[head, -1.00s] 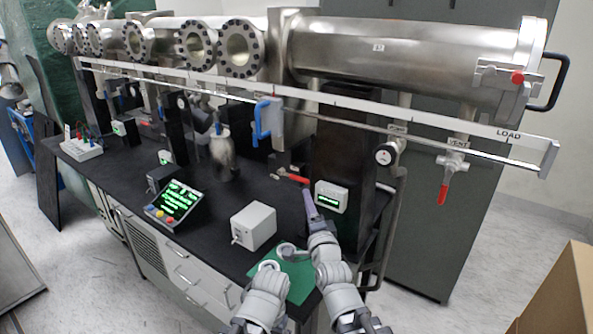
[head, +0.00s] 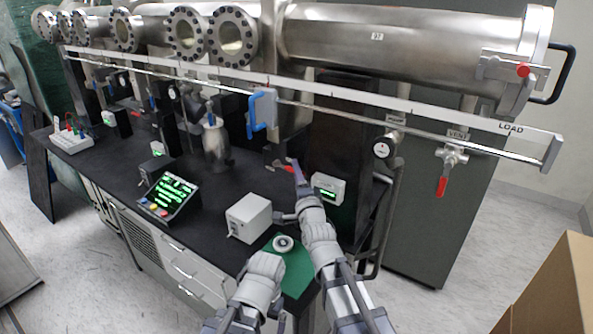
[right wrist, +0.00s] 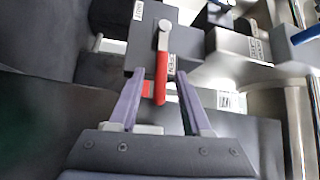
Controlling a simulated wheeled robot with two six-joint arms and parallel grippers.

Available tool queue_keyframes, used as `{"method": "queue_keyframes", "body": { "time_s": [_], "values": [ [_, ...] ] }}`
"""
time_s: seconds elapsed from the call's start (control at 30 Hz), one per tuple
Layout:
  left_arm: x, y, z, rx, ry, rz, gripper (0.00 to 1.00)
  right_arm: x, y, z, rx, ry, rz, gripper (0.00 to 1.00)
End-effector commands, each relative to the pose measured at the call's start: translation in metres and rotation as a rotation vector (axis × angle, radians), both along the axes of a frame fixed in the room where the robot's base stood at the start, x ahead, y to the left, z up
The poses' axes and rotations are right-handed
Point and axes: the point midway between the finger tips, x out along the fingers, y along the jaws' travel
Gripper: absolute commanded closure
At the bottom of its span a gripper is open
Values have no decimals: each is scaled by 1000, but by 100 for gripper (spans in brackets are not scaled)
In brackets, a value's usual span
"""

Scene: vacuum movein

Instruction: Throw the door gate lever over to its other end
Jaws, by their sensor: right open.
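The door gate lever is a red handle on a silver pivot; in the right wrist view the lever (right wrist: 161,78) hangs from a grey block toward my gripper. A label reading OPEN is beside its red end, and another label sits near the block's upper left corner. My right gripper (right wrist: 160,72) is open, with one purple finger on each side of the red handle and gaps between. In the head view the right gripper (head: 292,162) reaches the lever (head: 285,168) at the back of the bench, partly covering it. Of my left arm only links show; its gripper cannot be made out.
A grey box (head: 248,218) and a small display (head: 327,188) stand beside my right arm. A pale ring (head: 283,243) lies on the green mat (head: 298,270). A long rail with a blue handle (head: 262,110) runs above the bench. A red VENT valve handle (head: 442,187) hangs at right.

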Motion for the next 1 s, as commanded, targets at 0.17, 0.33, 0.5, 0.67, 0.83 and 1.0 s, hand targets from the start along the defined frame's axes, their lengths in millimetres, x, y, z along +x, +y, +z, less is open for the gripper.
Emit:
{"method": "queue_keyframes", "body": {
  "time_s": [0.17, 0.33, 0.5, 0.67, 0.83, 1.0],
  "values": [
    [0, 0, 1, 0, 0, 0, 0, 10, 2, 1, 0, 0, 0, 52],
    [0, 0, 1, 0, 0, 0, 0, 9, 1, 1, 0, 0, 0, 52],
    [0, 0, 1, 0, 0, 0, 0, 9, 2, 1, 0, 0, 0, 71],
    [0, 0, 1, 0, 0, 0, 0, 9, 2, 1, 0, 0, 0, 89],
    [0, 0, 1, 0, 0, 0, 0, 9, 2, 1, 0, 1, 0, 100],
    [0, 0, 1, 0, 0, 0, 0, 9, 2, 1, 0, 1, 0, 100]
  ]
}}
